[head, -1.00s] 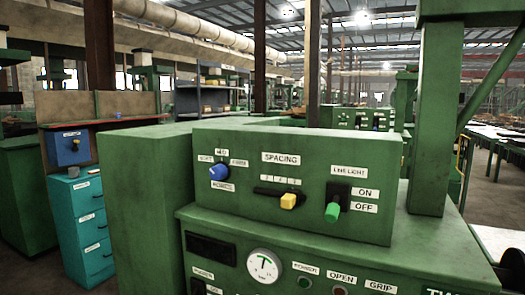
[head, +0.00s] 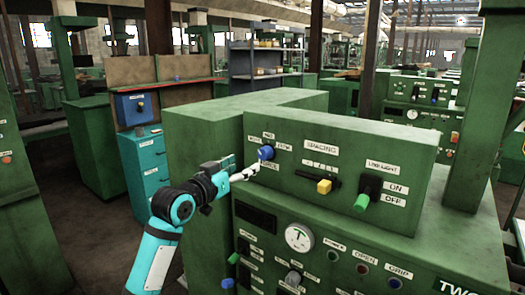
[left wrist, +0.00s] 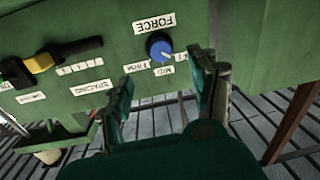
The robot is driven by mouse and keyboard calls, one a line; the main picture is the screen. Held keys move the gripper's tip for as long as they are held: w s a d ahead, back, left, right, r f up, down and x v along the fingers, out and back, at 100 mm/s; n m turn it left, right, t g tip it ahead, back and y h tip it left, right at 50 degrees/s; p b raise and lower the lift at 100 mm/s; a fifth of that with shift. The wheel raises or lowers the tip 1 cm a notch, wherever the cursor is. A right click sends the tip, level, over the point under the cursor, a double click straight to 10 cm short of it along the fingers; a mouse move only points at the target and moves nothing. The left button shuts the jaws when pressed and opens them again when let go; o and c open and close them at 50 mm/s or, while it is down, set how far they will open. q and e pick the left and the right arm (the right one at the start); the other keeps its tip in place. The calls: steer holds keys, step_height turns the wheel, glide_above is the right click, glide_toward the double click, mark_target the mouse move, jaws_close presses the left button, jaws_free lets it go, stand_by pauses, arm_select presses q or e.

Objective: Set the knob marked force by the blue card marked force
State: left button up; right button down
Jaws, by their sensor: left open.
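The blue force knob (head: 265,152) is on the sloped face of the green control box, at its left end, with small white labels around it. In the left wrist view the knob (left wrist: 158,46) appears upside down, with the FORCE label (left wrist: 155,22) above it in the picture. A small pale mark shows on the knob; I cannot tell its exact setting. My left gripper (head: 250,172) is open, just in front of the knob. In the left wrist view its fingers (left wrist: 170,73) stand apart, with the knob beyond the gap. My right gripper is out of view.
The yellow spacing slider (head: 324,186) and green line light switch (head: 367,193) sit right of the knob. A dial gauge (head: 299,237) and more knobs are below. A teal drawer cabinet (head: 146,165) and blue box (head: 134,108) stand behind at the left.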

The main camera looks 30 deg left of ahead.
mark_target(262, 155)
arm_select(q)
steer(key=w+p, duration=0.2)
steer(key=w, duration=0.8)
steer(key=shift+p, duration=0.3)
steer(key=shift+f, duration=0.1)
steer(key=c, duration=1.1)
